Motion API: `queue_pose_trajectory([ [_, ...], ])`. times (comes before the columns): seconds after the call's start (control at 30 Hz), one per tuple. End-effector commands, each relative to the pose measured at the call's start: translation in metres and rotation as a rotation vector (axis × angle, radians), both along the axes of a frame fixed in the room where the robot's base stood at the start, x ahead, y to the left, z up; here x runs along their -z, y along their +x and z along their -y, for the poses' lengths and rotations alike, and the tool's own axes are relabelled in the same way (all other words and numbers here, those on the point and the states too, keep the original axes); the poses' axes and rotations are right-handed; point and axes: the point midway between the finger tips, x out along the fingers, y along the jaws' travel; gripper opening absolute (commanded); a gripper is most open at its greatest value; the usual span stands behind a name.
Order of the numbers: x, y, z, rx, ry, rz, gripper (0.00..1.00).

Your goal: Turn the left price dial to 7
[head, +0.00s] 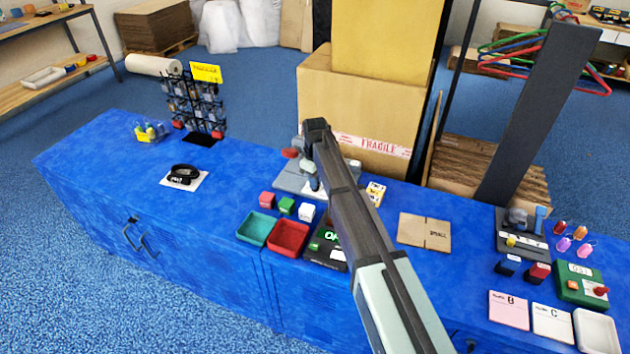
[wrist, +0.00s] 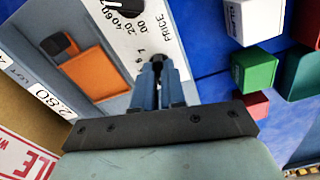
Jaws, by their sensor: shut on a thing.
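The grey price machine (head: 288,182) stands on the blue counter, partly hidden by my arm in the head view. In the wrist view its white panel (wrist: 160,20) reads PRICE. I cannot read the setting of the gripped dial.
White (wrist: 255,18), green (wrist: 253,68) and red (wrist: 250,103) blocks stand beside the machine. A teal tray (head: 257,229) and a red tray (head: 288,237) lie in front. An orange part (wrist: 88,70) is on the machine. A tall carton (head: 365,105) stands behind.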

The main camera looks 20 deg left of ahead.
Motion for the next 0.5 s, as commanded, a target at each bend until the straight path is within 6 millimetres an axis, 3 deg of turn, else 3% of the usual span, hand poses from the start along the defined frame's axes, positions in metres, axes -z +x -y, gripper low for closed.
queue_pose_trajectory([
  [0.5,0.0005,0.0000,0.0001,0.488,-0.001,0.000,0.00],
])
